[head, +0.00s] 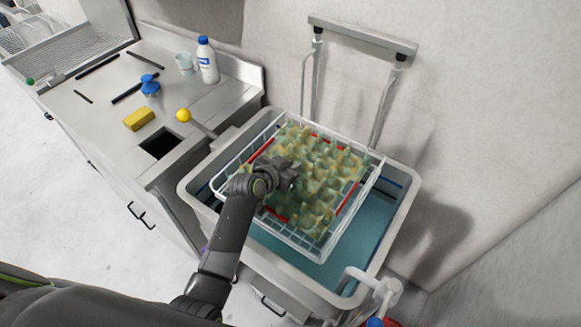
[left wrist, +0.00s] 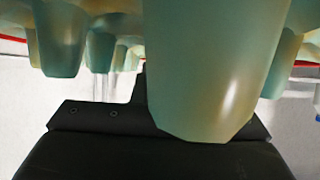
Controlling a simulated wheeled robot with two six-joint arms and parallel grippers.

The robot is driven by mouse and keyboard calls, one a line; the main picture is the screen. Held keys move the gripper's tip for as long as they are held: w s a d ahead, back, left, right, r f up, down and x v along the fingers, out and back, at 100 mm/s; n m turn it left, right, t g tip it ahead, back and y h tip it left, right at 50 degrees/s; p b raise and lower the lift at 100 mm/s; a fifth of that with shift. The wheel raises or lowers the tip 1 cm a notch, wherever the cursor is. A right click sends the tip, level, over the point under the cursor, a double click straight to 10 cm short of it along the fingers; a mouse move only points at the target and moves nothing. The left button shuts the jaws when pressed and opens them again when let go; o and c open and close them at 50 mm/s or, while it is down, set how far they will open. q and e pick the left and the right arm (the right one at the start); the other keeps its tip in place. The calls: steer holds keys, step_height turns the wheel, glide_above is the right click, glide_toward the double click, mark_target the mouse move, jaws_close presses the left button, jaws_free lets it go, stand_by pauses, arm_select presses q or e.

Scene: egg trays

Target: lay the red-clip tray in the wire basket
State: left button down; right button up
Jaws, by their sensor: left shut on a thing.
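The red-clip tray (head: 323,172) is a mottled green and tan egg tray with red strips along its edges. In the head view it lies level within the outline of the white wire basket (head: 318,252); I cannot tell whether it touches the basket floor. My left gripper (head: 291,180) is shut on the tray at its left side. In the left wrist view the tray's cups (left wrist: 205,70) hang close over the dark gripper (left wrist: 150,125), and a red strip shows at the edges. The fingertips are partly hidden by the tray. My right gripper is not in view.
The basket sits over a grey-rimmed sink tub (head: 408,200) with a blue-green inside. A metal counter (head: 215,105) at the left holds a yellow sponge (head: 139,119), a bottle (head: 208,65) and a cup (head: 185,63). A rail frame (head: 362,35) stands behind the tub.

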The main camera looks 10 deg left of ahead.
arm_select(q)
steer(key=shift+f, duration=0.65)
steer(key=c, duration=1.4)
jaws_free()
steer(key=shift+c, duration=0.2)
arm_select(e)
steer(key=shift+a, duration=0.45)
arm_select(q)
steer(key=shift+s+a, duration=0.1)
steer(key=shift+s, duration=0.05)
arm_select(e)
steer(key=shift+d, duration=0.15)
arm_select(q)
steer(key=shift+s+a+r, duration=0.1)
steer(key=shift+s+r, duration=0.05)
steer(key=shift+s, duration=0.1)
steer(key=b+v, duration=0.1)
steer(key=v, duration=1)
steer(key=shift+b, duration=0.35)
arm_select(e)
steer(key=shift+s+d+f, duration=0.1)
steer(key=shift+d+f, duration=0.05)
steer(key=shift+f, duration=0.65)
